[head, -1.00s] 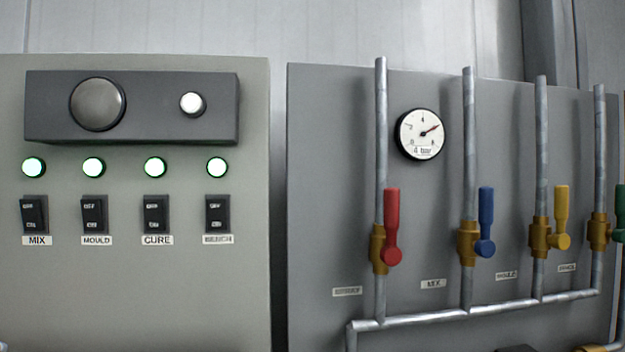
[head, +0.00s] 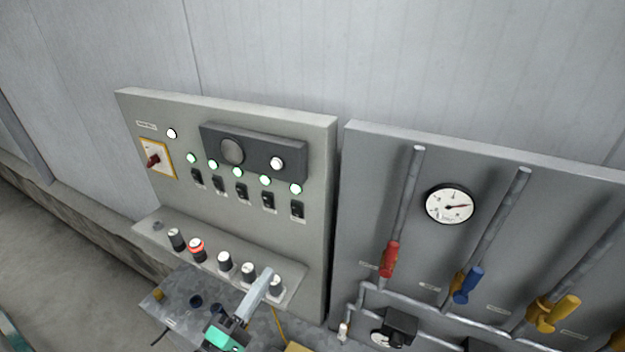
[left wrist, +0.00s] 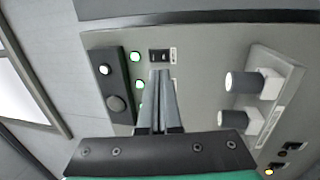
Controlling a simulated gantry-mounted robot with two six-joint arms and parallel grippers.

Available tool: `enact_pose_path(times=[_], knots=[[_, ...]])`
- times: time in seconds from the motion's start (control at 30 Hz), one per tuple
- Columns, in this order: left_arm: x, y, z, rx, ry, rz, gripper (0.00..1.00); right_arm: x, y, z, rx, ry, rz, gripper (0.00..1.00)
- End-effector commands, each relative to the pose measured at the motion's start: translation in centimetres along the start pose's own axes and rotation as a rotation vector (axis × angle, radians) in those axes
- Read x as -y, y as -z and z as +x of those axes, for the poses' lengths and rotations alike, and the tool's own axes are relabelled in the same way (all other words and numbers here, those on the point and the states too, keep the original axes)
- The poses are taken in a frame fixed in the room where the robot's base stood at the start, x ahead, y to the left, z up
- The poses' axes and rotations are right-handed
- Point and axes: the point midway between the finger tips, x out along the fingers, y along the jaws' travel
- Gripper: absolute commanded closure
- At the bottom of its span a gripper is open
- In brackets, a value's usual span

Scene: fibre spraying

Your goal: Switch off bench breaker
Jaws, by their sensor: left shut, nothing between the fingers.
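The bench breaker (head: 297,209) is the black rocker at the right end of the breaker row on the grey panel (head: 318,250). The green lamp (head: 295,188) above it is lit. In the left wrist view, a breaker (left wrist: 160,56) that looks like the same one sits just beyond my fingertips, with a small unreadable label beside it. My left gripper (head: 268,274) reaches up from the bottom in the head view, its fingers together and empty. In the left wrist view the shut fingers (left wrist: 160,74) point at the breaker; contact cannot be told. My right gripper is not in view.
A sloped console with several knobs (head: 224,261) lies below the breakers, behind my left gripper. A dark box with a round dial (head: 232,151) juts out above the lamps. A pipe board with coloured valves (head: 390,260) and a gauge (head: 449,204) stands right.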

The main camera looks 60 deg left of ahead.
Motion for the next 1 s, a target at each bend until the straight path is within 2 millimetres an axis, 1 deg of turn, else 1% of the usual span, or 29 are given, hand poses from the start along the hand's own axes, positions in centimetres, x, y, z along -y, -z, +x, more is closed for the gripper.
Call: enact_pose_path(times=[0.03, 0.1, 0.23, 0.57, 0.7, 0.87, 0.93, 1.0], knots=[[-1.9, 0.5, -0.1, -0.009, 0.029, 0.011, 1.0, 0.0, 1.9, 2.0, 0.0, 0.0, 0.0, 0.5], [-2.2, 0.9, -0.3, -0.019, 0.051, 0.021, 1.0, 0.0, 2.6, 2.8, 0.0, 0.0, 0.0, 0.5], [-2.8, 1.3, -0.3, -0.028, 0.059, 0.025, 1.0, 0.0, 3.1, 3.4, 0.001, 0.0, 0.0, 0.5], [-2.6, 1.3, -0.3, -0.03, 0.057, 0.024, 1.0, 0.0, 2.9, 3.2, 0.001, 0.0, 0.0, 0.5], [-2.5, 1.4, 0.0, -0.033, 0.056, 0.023, 1.0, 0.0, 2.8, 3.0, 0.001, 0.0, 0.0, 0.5], [-2.3, 1.5, 1.4, -0.037, 0.054, 0.02, 1.0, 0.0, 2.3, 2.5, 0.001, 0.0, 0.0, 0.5], [-2.3, 1.4, 2.3, -0.032, 0.051, 0.021, 1.0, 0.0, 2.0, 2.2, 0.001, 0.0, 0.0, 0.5], [-1.9, 1.6, 3.6, -0.037, 0.049, 0.02, 1.0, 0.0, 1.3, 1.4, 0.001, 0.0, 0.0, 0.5]])
